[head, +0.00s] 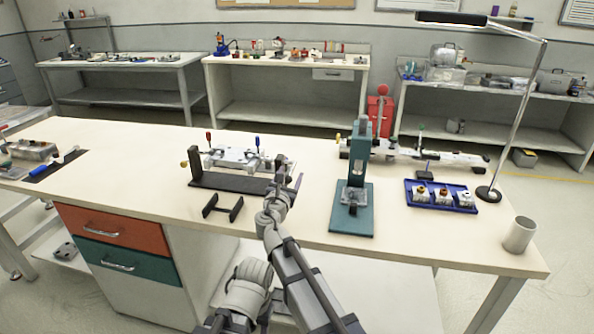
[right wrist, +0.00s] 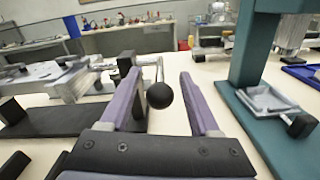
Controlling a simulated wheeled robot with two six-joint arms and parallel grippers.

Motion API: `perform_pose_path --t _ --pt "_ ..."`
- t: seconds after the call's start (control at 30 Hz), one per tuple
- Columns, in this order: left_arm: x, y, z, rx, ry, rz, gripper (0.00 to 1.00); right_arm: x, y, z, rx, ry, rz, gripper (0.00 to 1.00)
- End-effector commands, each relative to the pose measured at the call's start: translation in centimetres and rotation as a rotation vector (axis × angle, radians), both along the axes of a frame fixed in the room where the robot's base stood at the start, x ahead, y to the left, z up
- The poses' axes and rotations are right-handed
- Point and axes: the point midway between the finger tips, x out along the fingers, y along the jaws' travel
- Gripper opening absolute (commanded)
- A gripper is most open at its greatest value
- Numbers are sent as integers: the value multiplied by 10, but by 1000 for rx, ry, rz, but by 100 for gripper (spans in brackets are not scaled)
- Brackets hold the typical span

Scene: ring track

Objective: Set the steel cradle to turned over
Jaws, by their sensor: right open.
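The steel cradle (head: 240,158) is a pale metal piece in a black frame (head: 235,187) on the bench, left of centre. Red and blue handles stand up from it, and a brass knob (head: 184,164) is at its left end. In the right wrist view the cradle (right wrist: 62,80) is at the left, with a crank ending in a black ball knob (right wrist: 159,96) at its near end. My right gripper (head: 287,181) is open at the frame's right end. Its fingers stand either side of the ball knob, with visible gaps. My left gripper is not visible.
A teal press (head: 352,208) stands close to the right of my right gripper. A small black stand (head: 222,207) lies in front of the frame. A blue tray (head: 440,206), a lamp (head: 488,194) and a cup (head: 519,235) are further right. Bench left of the frame is mostly clear.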

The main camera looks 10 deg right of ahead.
Motion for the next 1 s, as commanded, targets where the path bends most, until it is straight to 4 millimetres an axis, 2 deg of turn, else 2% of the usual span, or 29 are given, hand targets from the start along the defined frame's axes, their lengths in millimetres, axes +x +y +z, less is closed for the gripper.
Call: perform_pose_path --t 0.03,0.13,0.43,1.0 --pt "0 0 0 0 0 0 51 8 2 0 0 0 1 63" --pt "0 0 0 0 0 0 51 15 4 0 0 0 2 63" --pt "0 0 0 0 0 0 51 17 4 0 0 0 3 63" --pt "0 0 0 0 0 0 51 16 5 0 0 0 3 0"
